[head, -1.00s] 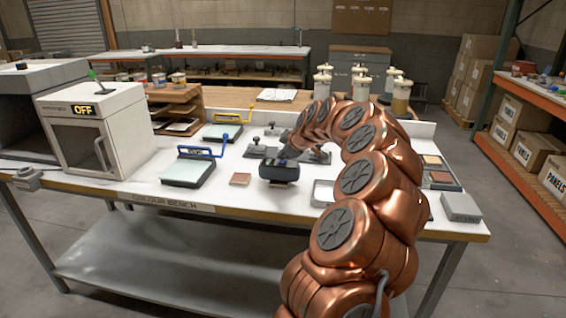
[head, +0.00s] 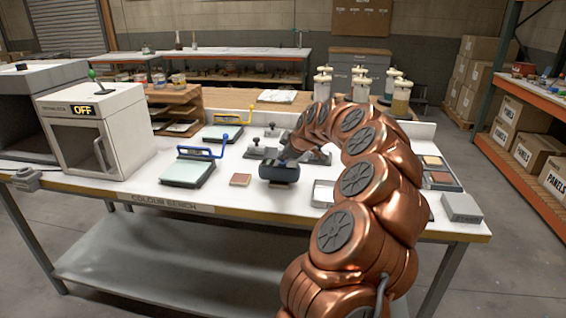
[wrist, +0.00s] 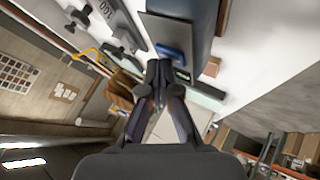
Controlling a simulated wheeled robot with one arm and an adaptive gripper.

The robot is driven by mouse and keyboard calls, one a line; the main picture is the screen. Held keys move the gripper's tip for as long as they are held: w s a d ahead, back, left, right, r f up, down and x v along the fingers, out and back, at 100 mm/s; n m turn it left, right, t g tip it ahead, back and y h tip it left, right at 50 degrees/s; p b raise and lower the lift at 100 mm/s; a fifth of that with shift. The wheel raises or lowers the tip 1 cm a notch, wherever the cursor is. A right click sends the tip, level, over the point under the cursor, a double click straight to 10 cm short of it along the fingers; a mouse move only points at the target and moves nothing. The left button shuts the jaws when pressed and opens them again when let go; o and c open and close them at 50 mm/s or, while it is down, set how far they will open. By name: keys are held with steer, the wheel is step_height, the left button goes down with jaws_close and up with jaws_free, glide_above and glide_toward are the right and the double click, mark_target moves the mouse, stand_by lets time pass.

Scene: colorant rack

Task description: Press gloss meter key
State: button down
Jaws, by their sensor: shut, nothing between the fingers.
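The gloss meter (head: 279,173) is a dark, rounded box standing on the white bench, left of my arm in the head view. In the wrist view its dark body (wrist: 190,25) is at the top, with a blue key (wrist: 170,53) at its near end. My gripper (wrist: 159,68) is shut and empty, its fingertips close beside the blue key. In the head view my gripper (head: 287,156) is over the top of the meter, small and partly hidden by my arm. I cannot tell whether the fingertips touch the key.
A small brown panel (head: 241,180) lies left of the meter. Blue-handled (head: 188,172) and yellow-handled (head: 222,132) devices stand farther left. A white oven (head: 95,130) marked OFF is at the left.

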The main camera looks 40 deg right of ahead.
mark_target(284, 163)
steer(key=shift+r, duration=0.75)
steer(key=shift+r, duration=2.5)
